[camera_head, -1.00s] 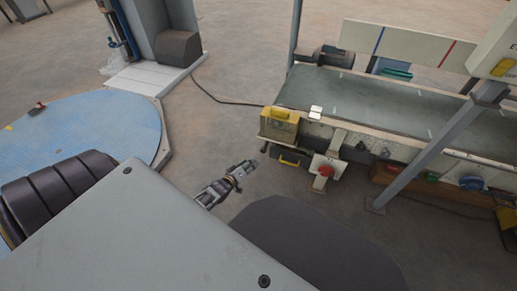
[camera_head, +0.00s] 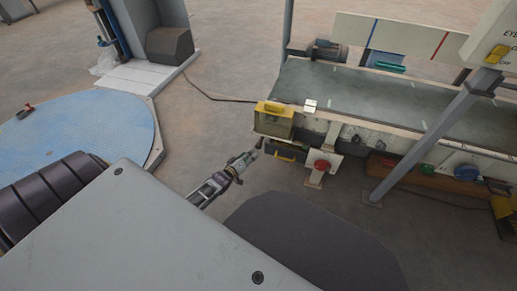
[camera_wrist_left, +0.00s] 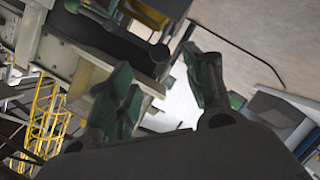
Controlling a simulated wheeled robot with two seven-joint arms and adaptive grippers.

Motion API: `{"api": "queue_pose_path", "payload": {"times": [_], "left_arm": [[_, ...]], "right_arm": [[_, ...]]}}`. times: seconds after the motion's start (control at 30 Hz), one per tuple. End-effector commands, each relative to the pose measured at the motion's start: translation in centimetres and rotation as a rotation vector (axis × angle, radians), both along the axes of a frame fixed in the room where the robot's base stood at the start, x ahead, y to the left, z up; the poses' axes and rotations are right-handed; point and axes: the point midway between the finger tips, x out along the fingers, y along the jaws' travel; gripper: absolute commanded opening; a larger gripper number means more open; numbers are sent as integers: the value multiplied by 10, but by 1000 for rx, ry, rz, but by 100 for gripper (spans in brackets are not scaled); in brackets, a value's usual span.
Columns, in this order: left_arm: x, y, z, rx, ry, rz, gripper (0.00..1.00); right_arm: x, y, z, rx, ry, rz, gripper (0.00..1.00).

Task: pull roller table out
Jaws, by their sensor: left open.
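A dark drawer-like unit with a yellow handle (camera_head: 283,157) sits low at the near end of the conveyor bench (camera_head: 372,105). It may be the roller table; I cannot make out any rollers. My left gripper (camera_head: 254,150) is just left of this unit in the head view, with a gap between it and the handle. In the left wrist view its green-padded fingers (camera_wrist_left: 165,90) are spread, with nothing clearly held between them. A yellow part (camera_wrist_left: 146,14) shows beyond them at the top. My right gripper is not in view.
A yellow-topped box (camera_head: 274,120) stands above the handle. A red knob (camera_head: 321,165) on a pale bracket is just right of it. A grey post (camera_head: 425,145) rises further right. A blue round platform (camera_head: 85,130) lies left. Floor between platform and bench is clear except a cable.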

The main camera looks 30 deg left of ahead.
Motion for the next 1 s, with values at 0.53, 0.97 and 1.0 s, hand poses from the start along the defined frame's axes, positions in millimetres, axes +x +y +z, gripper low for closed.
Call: {"api": "queue_pose_path", "payload": {"times": [0.53,0.97,1.0], "left_arm": [[48,1,-15,1,0,0,51],[82,2,-25,2,0,-1,51],[85,2,-25,1,0,0,51]], "right_arm": [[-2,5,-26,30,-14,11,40],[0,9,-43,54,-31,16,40],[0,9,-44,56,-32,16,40]]}}
